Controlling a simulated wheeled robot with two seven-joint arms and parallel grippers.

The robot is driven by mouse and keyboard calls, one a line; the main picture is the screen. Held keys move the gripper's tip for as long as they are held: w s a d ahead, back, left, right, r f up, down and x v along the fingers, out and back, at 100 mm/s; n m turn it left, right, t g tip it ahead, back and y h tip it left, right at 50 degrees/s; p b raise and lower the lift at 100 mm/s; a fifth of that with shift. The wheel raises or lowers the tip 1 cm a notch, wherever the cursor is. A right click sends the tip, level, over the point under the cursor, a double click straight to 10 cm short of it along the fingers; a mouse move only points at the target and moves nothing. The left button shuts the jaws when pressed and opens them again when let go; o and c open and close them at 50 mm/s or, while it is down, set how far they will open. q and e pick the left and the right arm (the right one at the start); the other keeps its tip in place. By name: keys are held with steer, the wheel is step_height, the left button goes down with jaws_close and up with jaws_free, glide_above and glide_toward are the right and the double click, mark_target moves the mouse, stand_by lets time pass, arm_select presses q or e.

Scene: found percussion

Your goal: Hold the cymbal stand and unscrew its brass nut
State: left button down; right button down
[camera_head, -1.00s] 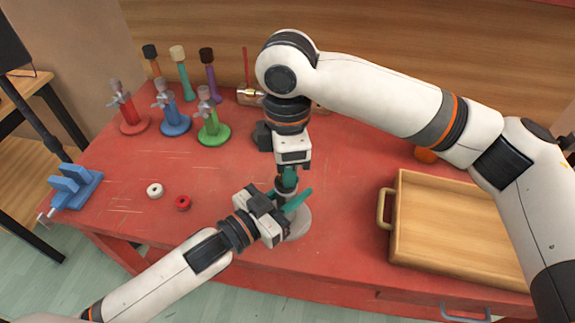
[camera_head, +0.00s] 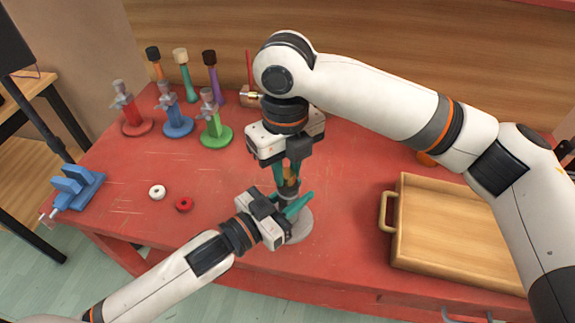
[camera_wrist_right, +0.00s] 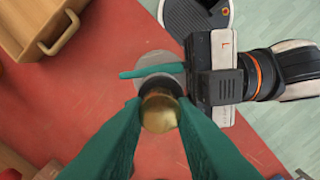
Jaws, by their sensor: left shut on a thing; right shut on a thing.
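The cymbal stand (camera_head: 299,232) stands on the red table on a round grey base. Its brass nut (camera_head: 290,174) is at the top of the post; in the right wrist view the nut (camera_wrist_right: 160,112) is a round gold shape between the teal fingers. My left gripper (camera_head: 288,207) is shut on the stand's post below the nut, reaching in from the side. My right gripper (camera_head: 288,181) points down from above, shut on the nut. The fingers hide part of the post.
A wooden tray (camera_head: 398,235) with a handle is at the right. Red (camera_head: 136,127), blue (camera_head: 177,125) and green (camera_head: 215,136) stands are at the back left, with mallets behind. A white ring (camera_head: 157,192), red ring (camera_head: 184,205) and blue clamp (camera_head: 76,187) lie left.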

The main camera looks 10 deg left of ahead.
steer(key=shift+w+r, duration=0.1)
steer(key=shift+r, duration=0.15)
stand_by(0.5)
steer(key=shift+r, duration=0.9)
